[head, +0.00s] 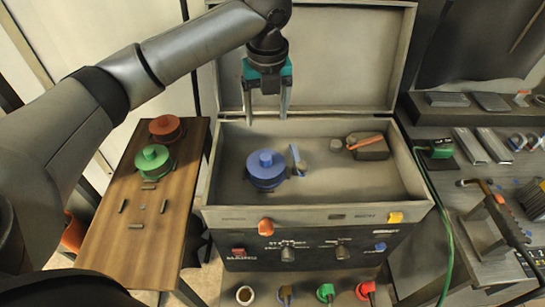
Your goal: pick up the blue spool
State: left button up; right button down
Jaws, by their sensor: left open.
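The blue spool (265,171) stands upright with its knob on top, inside the open grey box (318,215), in the left part of its floor. My left gripper (265,117) has teal mounts and two grey fingers pointing down. It is open and empty, above the back left of the box and apart from the spool, which lies lower in the picture. My right gripper does not show.
Beside the spool is a small blue-and-grey piece (297,161). A dark block with an orange strip (370,147) lies at the box's right. A wooden board (120,235) at left holds a green spool (153,159) and an orange spool (166,128). The raised lid (350,60) stands behind.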

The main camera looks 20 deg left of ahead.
pick_arm(q)
send_near(266, 157)
jog(key=shift+a+f+b, duration=0.1)
jog(key=shift+b, duration=0.2)
notch_tip(266, 157, down, 3)
jog(key=shift+w+a+r, duration=0.1)
jog(key=shift+r, duration=0.05)
jog(key=shift+w+f, duration=0.15)
jog(key=shift+f, duration=0.7)
jog(key=f, duration=0.3)
jog(key=f+b, duration=0.1)
jog(key=shift+w+a+f, duration=0.15)
jog(key=shift+w+f, duration=0.1)
jog(key=shift+f, duration=0.05)
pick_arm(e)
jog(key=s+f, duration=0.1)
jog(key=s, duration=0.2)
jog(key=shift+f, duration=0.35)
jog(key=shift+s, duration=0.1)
pick_arm(q)
jog(key=shift+c, duration=1.4)
grip_shut()
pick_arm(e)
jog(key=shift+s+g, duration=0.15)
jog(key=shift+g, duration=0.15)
